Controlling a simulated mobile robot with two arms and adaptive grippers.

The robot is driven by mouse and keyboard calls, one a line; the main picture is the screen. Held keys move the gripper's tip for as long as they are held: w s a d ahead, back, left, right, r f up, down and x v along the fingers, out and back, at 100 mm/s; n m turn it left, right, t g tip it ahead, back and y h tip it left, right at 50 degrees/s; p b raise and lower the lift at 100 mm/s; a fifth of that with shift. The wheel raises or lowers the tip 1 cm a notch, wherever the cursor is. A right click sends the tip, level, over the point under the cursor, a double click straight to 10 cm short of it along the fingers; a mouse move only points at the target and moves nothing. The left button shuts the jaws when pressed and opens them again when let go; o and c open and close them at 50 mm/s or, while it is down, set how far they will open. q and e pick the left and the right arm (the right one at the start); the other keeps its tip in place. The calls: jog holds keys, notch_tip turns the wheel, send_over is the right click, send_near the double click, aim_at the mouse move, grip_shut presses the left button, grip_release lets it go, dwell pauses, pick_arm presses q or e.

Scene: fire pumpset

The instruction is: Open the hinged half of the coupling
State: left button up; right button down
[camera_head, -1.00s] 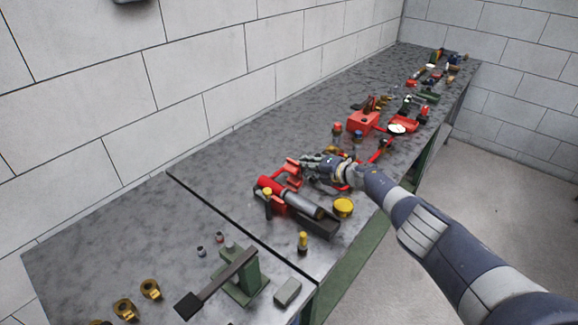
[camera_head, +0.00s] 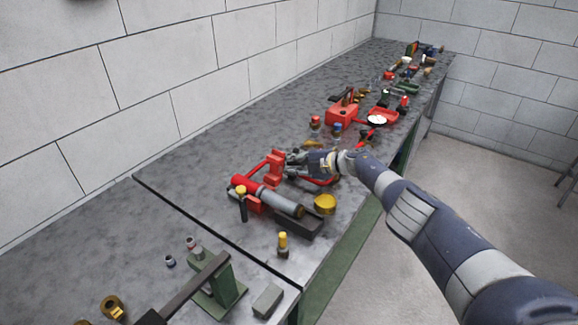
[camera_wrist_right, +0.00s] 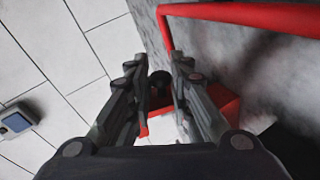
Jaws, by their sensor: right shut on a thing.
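The coupling shows as a red assembly (camera_head: 243,184) with a grey cylinder (camera_head: 282,203), on the bench in the middle of the head view. A red arm and block (camera_head: 275,168), which looks like its hinged half, stands up behind the cylinder. My right gripper (camera_head: 291,162) is at this red block, with its fingers shut on it. In the right wrist view, red parts (camera_wrist_right: 222,110) show between and beside the fingers (camera_wrist_right: 160,75), and a red bar (camera_wrist_right: 240,13) crosses at the top. The exact contact is partly hidden by the fingers. My left gripper is not in view.
A yellow cap (camera_head: 325,204) and a yellow-topped post (camera_head: 283,243) stand close to the coupling. A green stand with a dark lever (camera_head: 222,287) is at the front. A red toolbox (camera_head: 341,115) and tray (camera_head: 382,117) lie farther back.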

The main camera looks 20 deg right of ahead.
jog(key=shift+f, duration=0.15)
jog(key=c, duration=1.5)
grip_release()
jog(key=shift+d, duration=0.1)
jog(key=v, duration=1.2)
